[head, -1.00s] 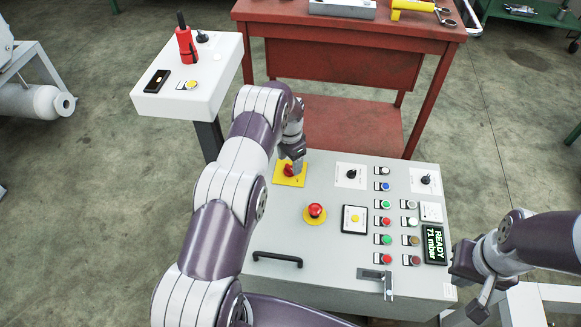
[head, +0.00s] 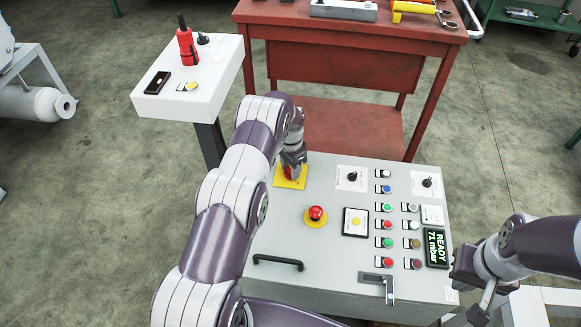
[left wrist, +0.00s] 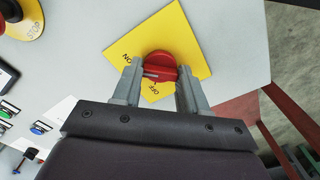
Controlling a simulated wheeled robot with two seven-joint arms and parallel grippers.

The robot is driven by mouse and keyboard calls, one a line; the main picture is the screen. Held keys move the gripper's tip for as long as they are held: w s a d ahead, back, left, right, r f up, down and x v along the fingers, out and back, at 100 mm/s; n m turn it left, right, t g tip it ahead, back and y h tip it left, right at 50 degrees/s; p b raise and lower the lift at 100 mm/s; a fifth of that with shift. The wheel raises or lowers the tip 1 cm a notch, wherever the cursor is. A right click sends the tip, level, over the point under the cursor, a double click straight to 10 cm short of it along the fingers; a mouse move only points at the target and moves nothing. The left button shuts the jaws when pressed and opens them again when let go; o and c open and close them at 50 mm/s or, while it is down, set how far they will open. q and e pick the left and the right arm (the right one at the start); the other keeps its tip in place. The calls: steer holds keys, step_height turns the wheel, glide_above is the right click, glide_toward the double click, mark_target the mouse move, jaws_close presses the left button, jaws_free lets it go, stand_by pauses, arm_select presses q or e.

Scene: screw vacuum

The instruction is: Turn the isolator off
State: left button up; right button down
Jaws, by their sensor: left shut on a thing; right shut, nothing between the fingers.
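The isolator is a red rotary knob (left wrist: 158,66) on a yellow plate (left wrist: 190,40) marked ON and OFF. In the head view the plate (head: 283,182) is at the far left corner of the grey panel, and the knob is mostly hidden by my left gripper (head: 291,166). In the left wrist view my left gripper (left wrist: 159,76) is shut on the knob, with one finger on each side. The knob's pale mark points left in that view, near the gap between the ON and OFF lettering. My right gripper (head: 481,303) is shut and empty at the panel's right side.
The grey panel (head: 330,265) also bears a red stop button (head: 316,214), black switches, coloured buttons and a display (head: 436,249) reading READY 71 mbar. A black handle (head: 278,261) stands near its front. A white pedestal (head: 160,105) and a red table (head: 340,45) are beyond.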

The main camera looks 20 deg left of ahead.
arm_select(q)
steer(key=n, duration=0.4)
steer(key=shift+n, duration=0.3)
steer(key=n, duration=0.4)
steer(key=shift+b, duration=0.4)
steer(key=n, duration=0.5)
steer(key=shift+n, duration=2.1)
steer(key=o, duration=1.1)
steer(key=shift+c, duration=0.2)
step_height(320, 180, up, 13)
steer(key=p, duration=0.2)
steer(key=shift+f+p, duration=0.15)
steer(key=shift+p, duration=0.25)
